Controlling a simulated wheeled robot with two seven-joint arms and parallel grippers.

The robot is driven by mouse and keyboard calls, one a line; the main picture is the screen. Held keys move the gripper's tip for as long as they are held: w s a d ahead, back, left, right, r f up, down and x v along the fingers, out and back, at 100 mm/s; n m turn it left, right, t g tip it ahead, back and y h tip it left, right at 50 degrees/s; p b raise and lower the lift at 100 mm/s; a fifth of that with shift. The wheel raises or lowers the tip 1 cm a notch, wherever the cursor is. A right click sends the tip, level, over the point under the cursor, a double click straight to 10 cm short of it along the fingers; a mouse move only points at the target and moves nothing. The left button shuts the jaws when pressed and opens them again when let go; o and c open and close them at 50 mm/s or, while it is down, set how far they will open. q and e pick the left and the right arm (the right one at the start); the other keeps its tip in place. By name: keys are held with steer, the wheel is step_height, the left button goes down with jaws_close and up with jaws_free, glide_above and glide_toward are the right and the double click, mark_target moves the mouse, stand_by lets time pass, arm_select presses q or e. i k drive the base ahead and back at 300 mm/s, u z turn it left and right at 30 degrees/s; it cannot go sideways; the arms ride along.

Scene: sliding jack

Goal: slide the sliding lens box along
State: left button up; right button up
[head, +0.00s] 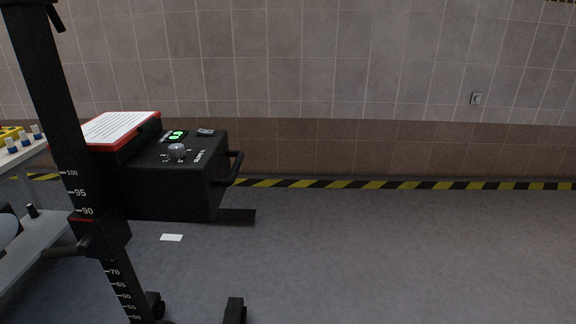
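The sliding lens box (172,190) is a black box with a knob, small green-lit displays and a dark handle (232,168) on its right side. It sits beside a tall black column (55,110) with a white number scale, at the left of the head view. A red-edged panel with a white printed sheet (120,128) lies on the box's left part. Neither of my grippers shows in the head view.
A light table or cart (25,155) with small blue and yellow items stands at the far left. The column's wheeled base (155,305) is at the bottom. Grey floor (420,250) to the right is clear up to a yellow-black stripe and tiled wall.

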mark_target(139, 181)
steer(key=z, duration=0.35)
steer(key=i, duration=0.95)
steer(key=u, duration=0.1)
